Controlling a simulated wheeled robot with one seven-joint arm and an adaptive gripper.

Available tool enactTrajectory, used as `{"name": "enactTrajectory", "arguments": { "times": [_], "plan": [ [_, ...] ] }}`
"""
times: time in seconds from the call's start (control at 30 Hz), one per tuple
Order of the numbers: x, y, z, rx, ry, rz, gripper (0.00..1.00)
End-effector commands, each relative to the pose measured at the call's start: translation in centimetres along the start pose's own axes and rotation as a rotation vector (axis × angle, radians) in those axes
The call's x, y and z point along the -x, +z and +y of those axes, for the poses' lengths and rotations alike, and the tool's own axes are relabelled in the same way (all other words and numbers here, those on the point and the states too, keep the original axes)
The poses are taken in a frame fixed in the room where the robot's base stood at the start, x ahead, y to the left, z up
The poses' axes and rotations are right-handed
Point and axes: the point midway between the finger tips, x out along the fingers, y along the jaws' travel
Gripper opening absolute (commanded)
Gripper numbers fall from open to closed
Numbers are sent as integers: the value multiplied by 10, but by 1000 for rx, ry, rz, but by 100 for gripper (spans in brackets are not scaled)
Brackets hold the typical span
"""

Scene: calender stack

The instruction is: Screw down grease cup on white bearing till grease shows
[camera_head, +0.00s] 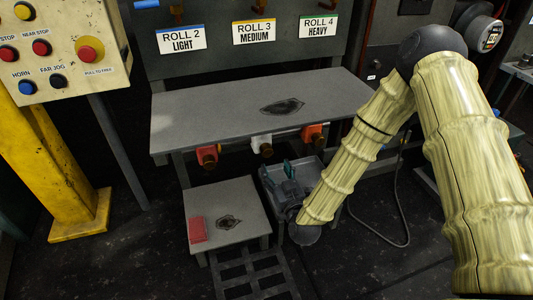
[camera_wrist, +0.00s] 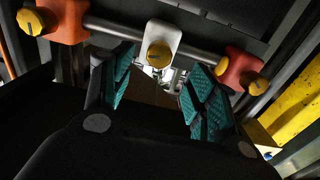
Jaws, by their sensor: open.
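The white bearing (camera_head: 260,140) hangs under the front edge of the long grey table, between two orange-red bearings. In the wrist view the white bearing (camera_wrist: 160,32) is at the top centre, with a round yellow-brown grease cup (camera_wrist: 159,54) on its face. My gripper (camera_wrist: 160,74) has its two teal-padded fingers wide apart, one on each side below the cup, with nothing between the pads. In the head view my gripper (camera_head: 284,171) is below the table, under the white bearing. I cannot tell whether any grease shows.
The left orange-red bearing (camera_head: 206,154) and the right one (camera_head: 313,134) flank the white bearing closely. The grey table (camera_head: 215,118) overhangs them. A yellow post (camera_head: 55,175) is farther left.

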Motion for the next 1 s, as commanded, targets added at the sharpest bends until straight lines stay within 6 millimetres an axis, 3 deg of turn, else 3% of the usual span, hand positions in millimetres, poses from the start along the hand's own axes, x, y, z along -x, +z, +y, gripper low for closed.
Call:
{"name": "enactTrajectory", "arguments": {
  "times": [0.17,0.7,1.0],
  "plan": [
    [-15,0,0,2,2,10,58],
    [-94,0,1,2,2,7,58],
    [-108,-2,1,2,1,4,58]
  ]
}}
